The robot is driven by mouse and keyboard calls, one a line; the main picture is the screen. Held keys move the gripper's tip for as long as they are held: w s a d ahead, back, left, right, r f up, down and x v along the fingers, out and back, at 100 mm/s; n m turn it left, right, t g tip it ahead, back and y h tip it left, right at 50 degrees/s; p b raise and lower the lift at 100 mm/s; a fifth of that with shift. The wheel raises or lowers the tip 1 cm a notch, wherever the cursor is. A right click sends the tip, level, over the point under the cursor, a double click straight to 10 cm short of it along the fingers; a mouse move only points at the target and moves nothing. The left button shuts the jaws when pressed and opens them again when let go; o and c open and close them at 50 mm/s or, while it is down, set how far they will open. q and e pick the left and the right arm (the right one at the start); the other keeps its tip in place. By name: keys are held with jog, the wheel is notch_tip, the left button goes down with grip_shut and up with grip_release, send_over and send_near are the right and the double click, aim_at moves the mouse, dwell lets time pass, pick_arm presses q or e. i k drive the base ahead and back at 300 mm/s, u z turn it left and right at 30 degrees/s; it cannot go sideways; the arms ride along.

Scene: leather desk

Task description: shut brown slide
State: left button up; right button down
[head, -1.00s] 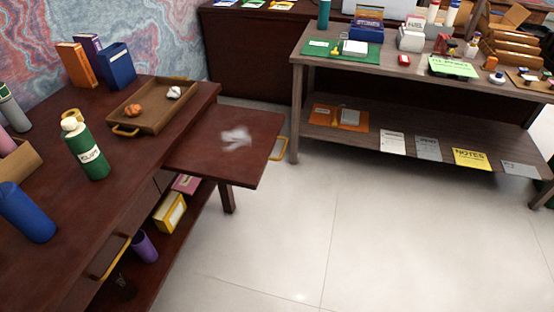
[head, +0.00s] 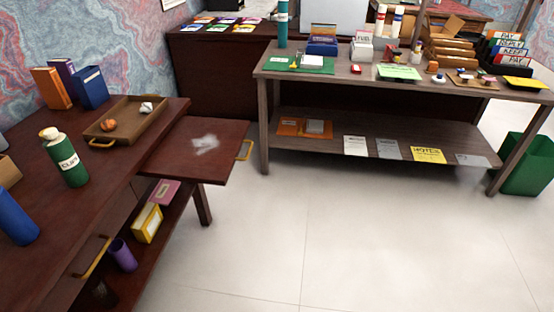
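The brown slide (head: 178,158) is a flat reddish-brown board. It is pulled out from the right side of the dark wooden desk (head: 100,205) and sticks out over the floor. A yellow handle (head: 244,150) is on its outer right edge. A crumpled whitish, see-through piece (head: 205,144) lies on top of the slide. Neither of my grippers shows in the head view.
On the desk are a brown tray (head: 141,132) with crumpled balls, a green bottle (head: 66,158) and books (head: 91,87). A grey-brown shelf table (head: 345,78) stands at the back right. The floor (head: 330,225) in front is clear.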

aim_at(196, 150)
jog(key=z, duration=0.15)
jog(key=i, duration=0.7)
jog(key=u, duration=0.7)
jog(key=i, duration=0.4)
jog(key=u, duration=0.45)
